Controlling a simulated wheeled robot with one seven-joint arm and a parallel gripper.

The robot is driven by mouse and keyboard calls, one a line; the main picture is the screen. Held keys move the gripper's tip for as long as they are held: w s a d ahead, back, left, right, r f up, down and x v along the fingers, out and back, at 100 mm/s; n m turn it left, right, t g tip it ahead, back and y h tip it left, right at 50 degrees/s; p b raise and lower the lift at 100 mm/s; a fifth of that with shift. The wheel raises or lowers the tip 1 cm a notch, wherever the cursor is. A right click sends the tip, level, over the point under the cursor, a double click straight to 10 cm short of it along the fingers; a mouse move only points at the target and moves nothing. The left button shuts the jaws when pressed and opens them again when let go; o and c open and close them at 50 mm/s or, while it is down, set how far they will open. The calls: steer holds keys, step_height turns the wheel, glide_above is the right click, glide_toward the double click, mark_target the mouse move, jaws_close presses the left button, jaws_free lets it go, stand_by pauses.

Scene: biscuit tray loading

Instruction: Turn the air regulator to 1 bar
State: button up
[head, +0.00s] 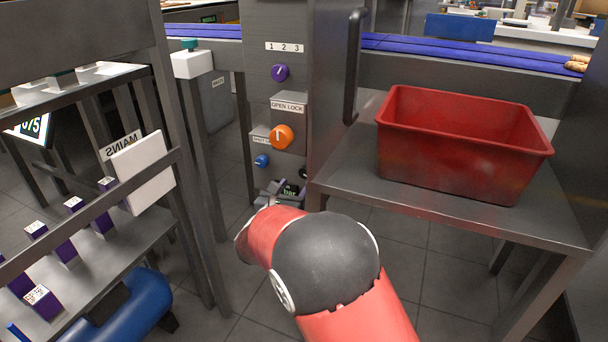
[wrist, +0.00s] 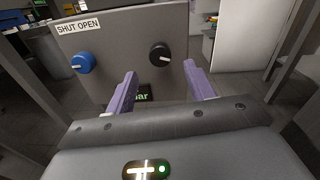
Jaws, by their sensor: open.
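The air regulator appears to be the black knob (wrist: 160,54) with a white pointer mark, on a grey panel (wrist: 120,40). The mark points roughly to the right in the wrist view. A small dark display (wrist: 144,92) with green "bar" lettering sits below it, its reading mostly hidden; the display also shows in the head view (head: 289,190). My gripper (wrist: 160,69) is open, its two purple fingers apart, with the knob beyond and between the fingertips. The fingers appear not to touch the knob. In the head view my arm hides most of the gripper.
A blue knob (wrist: 83,63) labelled "SHUT OPEN" is left of the black knob. Above are an orange "OPEN LOCK" knob (head: 281,136) and a purple 1-2-3 selector (head: 280,72). A red crate (head: 465,178) stands on a metal table (head: 350,180) to the right.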

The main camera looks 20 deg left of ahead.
mark_target(303, 174)
steer(key=w, duration=0.6)
steer(key=shift+d, duration=0.15)
steer(key=shift+s, duration=0.1)
steer(key=c, duration=1)
steer(key=shift+r+n+p, duration=0.1)
steer(key=shift+n+p, duration=0.3)
steer(key=shift+p, duration=0.1)
steer(key=n+p, duration=0.3)
steer(key=p, duration=0.1)
steer(key=shift+r+n, duration=0.15)
steer(key=shift+n, duration=0.15)
steer(key=n+p, duration=0.4)
steer(key=shift+n, duration=0.3)
steer(key=n, duration=0.3)
steer(key=n+p, duration=0.1)
steer(key=n, duration=0.1)
steer(key=shift+f, duration=0.25)
steer(key=n, duration=0.5)
steer(key=shift+h, duration=0.3)
steer(key=shift+n, duration=0.3)
